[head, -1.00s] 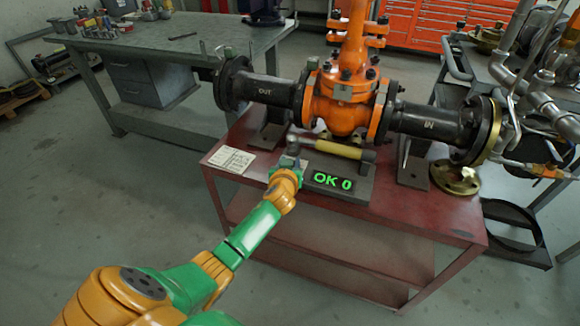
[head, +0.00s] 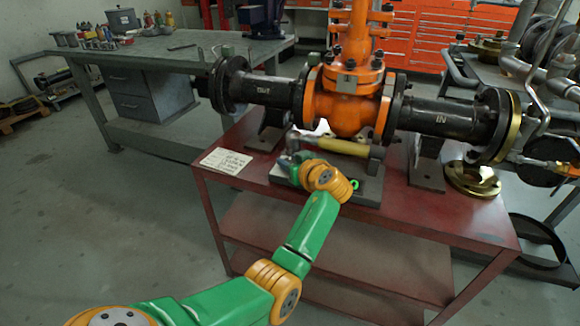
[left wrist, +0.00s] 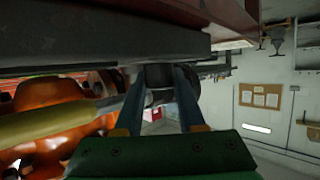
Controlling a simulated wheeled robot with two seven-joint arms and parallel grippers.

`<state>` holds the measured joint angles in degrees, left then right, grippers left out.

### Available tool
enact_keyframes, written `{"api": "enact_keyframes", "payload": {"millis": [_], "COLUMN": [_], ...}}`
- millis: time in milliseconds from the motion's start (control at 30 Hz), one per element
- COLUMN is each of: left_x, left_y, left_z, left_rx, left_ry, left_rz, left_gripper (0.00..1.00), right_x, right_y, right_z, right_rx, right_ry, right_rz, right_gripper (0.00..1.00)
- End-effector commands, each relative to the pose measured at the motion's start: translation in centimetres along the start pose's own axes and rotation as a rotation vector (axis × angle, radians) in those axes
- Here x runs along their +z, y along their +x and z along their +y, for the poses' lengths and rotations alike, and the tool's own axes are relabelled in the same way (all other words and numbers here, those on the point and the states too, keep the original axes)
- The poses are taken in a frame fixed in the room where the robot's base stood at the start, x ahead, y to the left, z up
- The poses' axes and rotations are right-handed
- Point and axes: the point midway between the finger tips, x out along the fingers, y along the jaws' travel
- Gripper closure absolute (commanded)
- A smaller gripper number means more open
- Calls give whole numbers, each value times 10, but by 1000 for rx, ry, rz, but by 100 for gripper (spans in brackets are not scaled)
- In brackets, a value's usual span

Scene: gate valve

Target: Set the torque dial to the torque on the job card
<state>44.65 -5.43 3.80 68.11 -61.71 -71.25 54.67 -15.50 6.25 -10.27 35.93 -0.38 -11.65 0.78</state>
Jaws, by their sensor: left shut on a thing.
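The wrench with a yellow handle (head: 343,146) lies across a dark grey stand (head: 366,194) on the red table, below the orange valve. My left gripper (head: 296,160) is at the stand's left end, partly hidden behind my wrist. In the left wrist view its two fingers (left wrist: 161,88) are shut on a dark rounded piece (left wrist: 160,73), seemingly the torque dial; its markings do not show. The green display (head: 355,184) is mostly covered by my arm. The job card (head: 227,161) lies flat at the table's left; its writing is too small to read. My right gripper is out of view.
The orange valve (head: 345,95) with black pipes marked OUT and IN stands behind the wrench. A brass flange (head: 472,180) lies at the right of the red table (head: 430,212). A grey workbench (head: 150,50) stands at the back left.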

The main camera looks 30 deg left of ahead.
Motion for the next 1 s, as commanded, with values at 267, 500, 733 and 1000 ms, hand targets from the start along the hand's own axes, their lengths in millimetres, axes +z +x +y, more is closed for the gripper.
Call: {"api": "enact_keyframes", "payload": {"millis": [267,500,733,1000], "left_x": [-2,-2,-1,-2], "left_y": [0,0,0,-45], "left_z": [0,0,0,1], "left_rx": [-3,-2,-2,1], "left_ry": [-2,-2,-1,-2], "left_rz": [2,3,1,1], "left_gripper": [100,31,31,31], "right_x": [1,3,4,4], "right_y": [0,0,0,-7], "right_z": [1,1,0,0], "right_rx": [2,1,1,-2], "right_ry": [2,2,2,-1], "right_rz": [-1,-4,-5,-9], "right_gripper": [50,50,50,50]}}
